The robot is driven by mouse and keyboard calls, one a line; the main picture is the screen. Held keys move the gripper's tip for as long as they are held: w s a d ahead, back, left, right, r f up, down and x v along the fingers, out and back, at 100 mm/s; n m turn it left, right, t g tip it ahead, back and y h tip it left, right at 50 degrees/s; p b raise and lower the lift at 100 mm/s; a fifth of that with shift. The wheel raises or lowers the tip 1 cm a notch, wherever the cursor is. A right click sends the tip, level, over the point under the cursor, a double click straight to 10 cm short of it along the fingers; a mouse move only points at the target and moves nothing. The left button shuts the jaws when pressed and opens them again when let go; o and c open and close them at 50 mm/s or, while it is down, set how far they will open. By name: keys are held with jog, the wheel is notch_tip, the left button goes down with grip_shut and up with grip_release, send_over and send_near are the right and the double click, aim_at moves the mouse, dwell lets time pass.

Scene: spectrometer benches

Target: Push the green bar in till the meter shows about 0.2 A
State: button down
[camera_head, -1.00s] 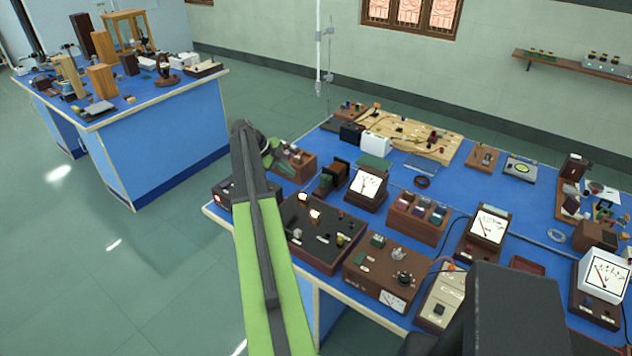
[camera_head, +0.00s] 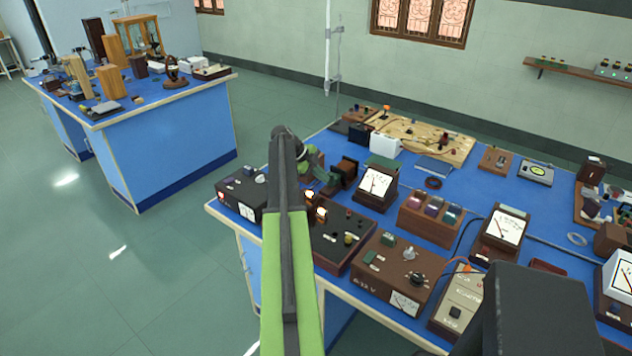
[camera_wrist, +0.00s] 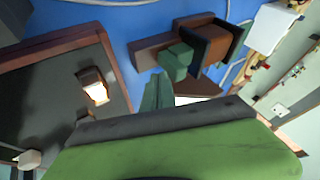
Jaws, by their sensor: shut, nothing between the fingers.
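The green bar (camera_wrist: 180,57) sticks out of a brown-and-black block device (camera_wrist: 213,45) in the wrist view. In the head view this device (camera_head: 348,171) stands on the blue bench, left of a white-faced meter (camera_head: 376,183). The meter's needle is too small to read. My gripper (camera_head: 319,170) is shut and empty, close to the bar's outer end. In the wrist view the green fingertips (camera_wrist: 157,93) are just beside the bar, with a small gap seeming to show. I cannot tell whether they touch. My arm hides part of the bench.
A dark box with lit lamps (camera_head: 340,237) stands in front of the device. A black box (camera_head: 240,190) is at the bench's left end. A brown rack (camera_head: 430,218) stands right of the meter. A wooden circuit board (camera_head: 425,138) lies behind.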

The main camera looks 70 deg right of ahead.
aim_at(330, 173)
jog(key=shift+s+d, duration=0.1)
jog(key=shift+d, duration=0.25)
jog(key=d, duration=0.3)
jog(key=shift+s+d, duration=0.1)
jog(key=shift+s, duration=0.25)
jog(key=a, duration=0.4)
jog(key=shift+w, duration=0.4)
jog(key=p+v, duration=0.8)
jog(key=v, duration=0.2)
